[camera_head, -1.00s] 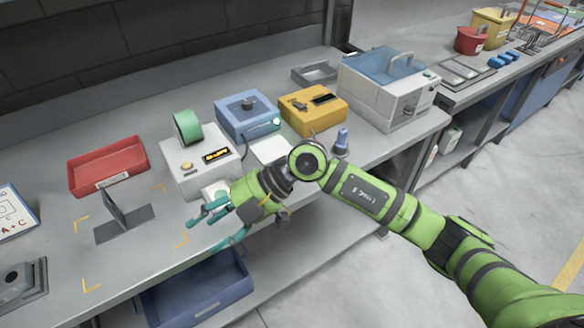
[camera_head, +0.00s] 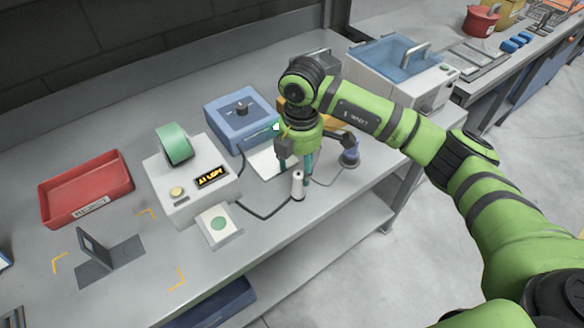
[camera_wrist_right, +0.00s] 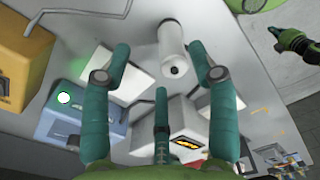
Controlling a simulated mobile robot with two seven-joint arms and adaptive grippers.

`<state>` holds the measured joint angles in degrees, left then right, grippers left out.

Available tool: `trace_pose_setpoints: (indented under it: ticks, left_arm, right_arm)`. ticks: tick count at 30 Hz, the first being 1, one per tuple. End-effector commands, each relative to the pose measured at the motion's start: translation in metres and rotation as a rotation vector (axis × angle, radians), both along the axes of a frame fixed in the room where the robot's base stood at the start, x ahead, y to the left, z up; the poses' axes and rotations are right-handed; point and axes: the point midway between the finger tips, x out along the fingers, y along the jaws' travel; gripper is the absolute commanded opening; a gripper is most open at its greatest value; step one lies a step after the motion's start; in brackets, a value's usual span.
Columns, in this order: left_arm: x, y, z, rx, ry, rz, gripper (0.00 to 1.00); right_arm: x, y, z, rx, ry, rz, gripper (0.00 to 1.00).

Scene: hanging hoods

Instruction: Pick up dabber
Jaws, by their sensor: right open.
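A white cylinder with a narrower tip, which looks like the dabber (camera_head: 297,187), stands near the front edge of the bench, right of the white device. In the right wrist view the dabber (camera_wrist_right: 172,42) lies just beyond the fingertips, nearer the right-hand finger. My right gripper (camera_head: 297,164) points down over it, its teal fingers spread and empty. In the wrist view the right gripper (camera_wrist_right: 160,62) shows its fingers apart, with nothing between them. Whether a finger touches the dabber is unclear. My left gripper is not seen in the head view.
The white device (camera_head: 190,180) with an amber display stands to the left, with a green-dotted pad (camera_head: 218,224) before it. A red tray (camera_head: 87,188) is far left.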

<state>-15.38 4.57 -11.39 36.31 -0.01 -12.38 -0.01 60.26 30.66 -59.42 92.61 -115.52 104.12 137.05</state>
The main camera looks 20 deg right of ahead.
Motion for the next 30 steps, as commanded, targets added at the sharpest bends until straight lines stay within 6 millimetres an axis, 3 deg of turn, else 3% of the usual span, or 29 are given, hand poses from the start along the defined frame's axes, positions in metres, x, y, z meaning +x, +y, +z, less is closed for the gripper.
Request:
trace_pose_setpoints:
  ticks: [12, 18, 26, 29, 30]
  left_arm:
    - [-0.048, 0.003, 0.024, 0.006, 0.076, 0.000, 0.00]
    - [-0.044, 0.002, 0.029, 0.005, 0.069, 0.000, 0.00]
    - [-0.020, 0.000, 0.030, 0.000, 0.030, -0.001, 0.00]
    - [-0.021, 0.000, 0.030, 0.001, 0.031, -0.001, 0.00]
    - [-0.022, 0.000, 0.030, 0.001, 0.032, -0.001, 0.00]
  right_arm:
    - [-0.009, 0.005, -0.040, 0.000, 0.007, 0.002, 0.60]
    - [-0.010, 0.006, -0.067, 0.001, 0.003, 0.002, 0.60]
    - [-0.009, 0.006, -0.071, 0.002, 0.001, 0.003, 0.60]
    - [-0.009, 0.006, -0.071, 0.002, 0.001, 0.003, 0.24]
    - [-0.009, 0.006, -0.071, 0.002, 0.001, 0.003, 0.08]
